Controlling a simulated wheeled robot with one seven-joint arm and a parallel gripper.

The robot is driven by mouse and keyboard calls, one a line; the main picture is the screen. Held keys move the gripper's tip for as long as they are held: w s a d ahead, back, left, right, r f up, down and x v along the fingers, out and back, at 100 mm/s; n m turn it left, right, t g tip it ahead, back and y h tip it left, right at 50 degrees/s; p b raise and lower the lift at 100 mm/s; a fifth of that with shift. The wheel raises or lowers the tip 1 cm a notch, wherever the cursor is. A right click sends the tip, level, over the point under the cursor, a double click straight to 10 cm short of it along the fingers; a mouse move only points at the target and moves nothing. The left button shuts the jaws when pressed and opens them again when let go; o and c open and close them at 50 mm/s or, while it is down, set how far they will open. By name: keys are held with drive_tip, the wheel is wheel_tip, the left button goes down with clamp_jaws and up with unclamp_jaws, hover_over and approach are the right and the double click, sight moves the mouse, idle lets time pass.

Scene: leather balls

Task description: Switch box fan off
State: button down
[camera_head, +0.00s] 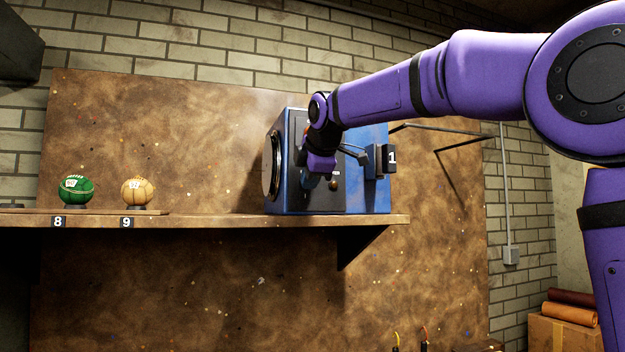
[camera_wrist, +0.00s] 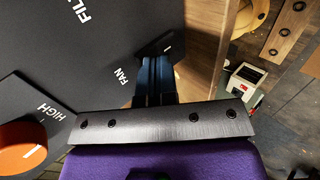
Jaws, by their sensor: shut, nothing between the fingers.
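The box fan (camera_head: 368,190) is a blue box with a dark face and a round opening on its left side, standing on a wall shelf. My gripper (camera_head: 355,155) is in front of the dark face, partly hidden by my wrist. In the wrist view my gripper (camera_wrist: 152,72) is shut and empty, with its fingers over the dark control panel (camera_wrist: 75,55) beside the "FAN" label and an "I" mark. The fan switch itself is not visible; the fingers cover that spot. I cannot tell whether they touch it. An orange knob (camera_wrist: 22,148) sits near the "HIGH" label.
The shelf (camera_head: 200,220) carries a green ball (camera_head: 75,191) and a tan ball (camera_head: 137,192) at left, well apart from the fan. A block marked 1 (camera_head: 389,160) is at the fan's right.

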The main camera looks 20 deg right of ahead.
idle(0.3)
drive_tip(key=shift+w+r, duration=0.1)
drive_tip(key=shift+w, duration=0.25)
drive_tip(key=shift+r, duration=0.2)
drive_tip(key=shift+r, duration=0.6)
